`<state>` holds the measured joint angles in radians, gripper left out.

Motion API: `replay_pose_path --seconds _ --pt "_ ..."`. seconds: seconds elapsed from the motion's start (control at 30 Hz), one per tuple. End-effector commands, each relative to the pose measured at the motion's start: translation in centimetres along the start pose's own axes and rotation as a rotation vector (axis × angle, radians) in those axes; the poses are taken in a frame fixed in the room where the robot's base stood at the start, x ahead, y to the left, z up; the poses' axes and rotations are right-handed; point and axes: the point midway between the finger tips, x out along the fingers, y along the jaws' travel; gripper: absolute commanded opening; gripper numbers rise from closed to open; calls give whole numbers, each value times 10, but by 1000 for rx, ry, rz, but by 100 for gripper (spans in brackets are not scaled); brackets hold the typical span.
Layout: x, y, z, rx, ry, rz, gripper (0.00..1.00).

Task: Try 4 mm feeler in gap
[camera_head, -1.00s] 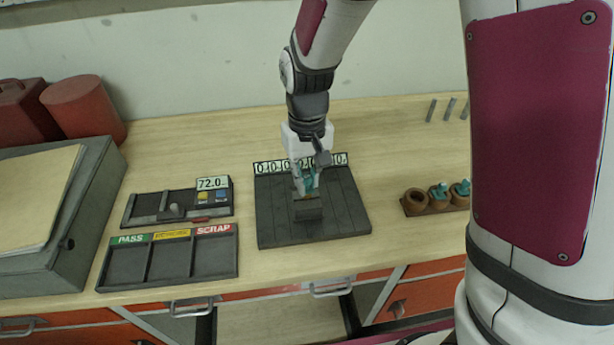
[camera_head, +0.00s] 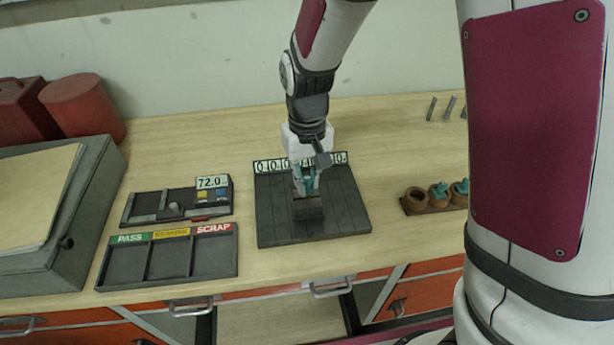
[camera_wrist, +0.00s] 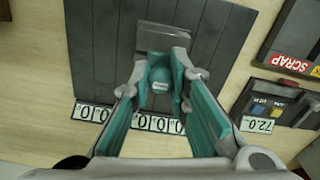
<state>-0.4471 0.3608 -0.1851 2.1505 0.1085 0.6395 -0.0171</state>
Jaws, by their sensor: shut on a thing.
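My gripper (camera_wrist: 162,72) is shut on a teal-topped feeler (camera_wrist: 160,86), whose small label is too small to read. In the head view my gripper (camera_head: 306,188) is over the dark slatted plate (camera_head: 345,205), right behind a small grey block (camera_head: 308,209). In the wrist view the grey block (camera_wrist: 163,38) lies just beyond the fingertips. The feeler's lower end and the gap are hidden, so I cannot tell whether it is inside. Two other teal-topped feelers (camera_head: 439,189) (camera_head: 461,187) stand in a brown rack at the right; its left socket (camera_head: 415,197) is empty.
A row of number cards (camera_head: 272,167) lines the plate's back edge. At the left are a gauge tray reading 72.0 (camera_head: 211,183) and a PASS, REWORK, SCRAP tray (camera_head: 167,262) with empty compartments. Grey pins (camera_head: 450,106) stand at the back right. Bare bench lies between plate and rack.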

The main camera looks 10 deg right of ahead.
Motion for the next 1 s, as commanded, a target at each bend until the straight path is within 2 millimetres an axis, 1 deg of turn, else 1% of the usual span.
replay_pose_path --seconds 1.0 --pt "11 0 0 0 0 0 0"
